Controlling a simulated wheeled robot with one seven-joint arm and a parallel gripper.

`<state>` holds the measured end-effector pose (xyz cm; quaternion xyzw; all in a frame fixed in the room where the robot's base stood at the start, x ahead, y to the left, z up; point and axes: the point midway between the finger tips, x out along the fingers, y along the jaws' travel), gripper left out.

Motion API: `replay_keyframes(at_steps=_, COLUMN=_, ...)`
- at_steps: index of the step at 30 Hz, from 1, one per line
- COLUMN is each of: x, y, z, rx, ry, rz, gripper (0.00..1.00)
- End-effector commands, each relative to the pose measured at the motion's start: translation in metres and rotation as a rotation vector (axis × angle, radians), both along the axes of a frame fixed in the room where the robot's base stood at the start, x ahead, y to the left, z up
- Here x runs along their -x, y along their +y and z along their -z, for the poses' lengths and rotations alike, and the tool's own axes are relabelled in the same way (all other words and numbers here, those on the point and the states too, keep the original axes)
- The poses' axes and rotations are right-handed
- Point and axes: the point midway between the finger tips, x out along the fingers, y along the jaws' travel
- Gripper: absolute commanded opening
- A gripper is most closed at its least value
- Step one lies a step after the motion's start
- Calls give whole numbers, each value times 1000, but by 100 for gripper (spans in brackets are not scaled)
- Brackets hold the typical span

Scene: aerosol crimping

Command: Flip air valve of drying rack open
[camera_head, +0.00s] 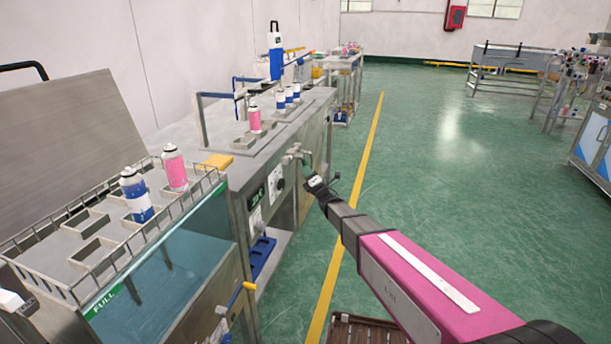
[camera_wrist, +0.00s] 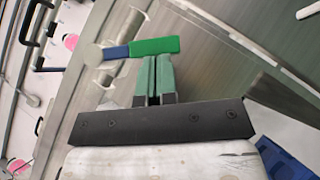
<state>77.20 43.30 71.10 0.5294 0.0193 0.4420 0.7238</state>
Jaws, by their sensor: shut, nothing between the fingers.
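A valve lever with a green handle (camera_wrist: 153,46) and a short blue part (camera_wrist: 116,52) shows in the wrist view, lying across in front of my fingertips. My gripper (camera_wrist: 154,60) is shut and empty. Its fingertips meet the lower edge of the handle in the picture; I cannot tell whether they touch it. In the head view my gripper (camera_head: 314,182) is beside the front of a grey metal machine (camera_head: 268,165), just below a small pale pipe fitting (camera_head: 296,152). The green handle is too small to make out clearly there.
A wire rack (camera_head: 62,262) with a blue-white can (camera_head: 136,195) and a pink can (camera_head: 175,167) stands over a water tank (camera_head: 160,290) at left. A yellow-handled valve (camera_head: 240,292) juts out at the tank's corner. The green floor (camera_head: 440,170) to the right is open.

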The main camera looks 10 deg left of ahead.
Motion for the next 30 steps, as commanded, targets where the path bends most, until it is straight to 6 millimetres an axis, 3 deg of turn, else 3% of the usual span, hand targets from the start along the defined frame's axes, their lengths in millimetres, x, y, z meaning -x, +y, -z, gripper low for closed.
replay_keyframes(at_steps=15, x=-37, y=-1, z=-15, rx=39, ry=-490, rz=-1, gripper=0)
replay_keyframes(at_steps=30, x=-50, y=-3, z=-38, rx=66, ry=-818, rz=-1, gripper=0)
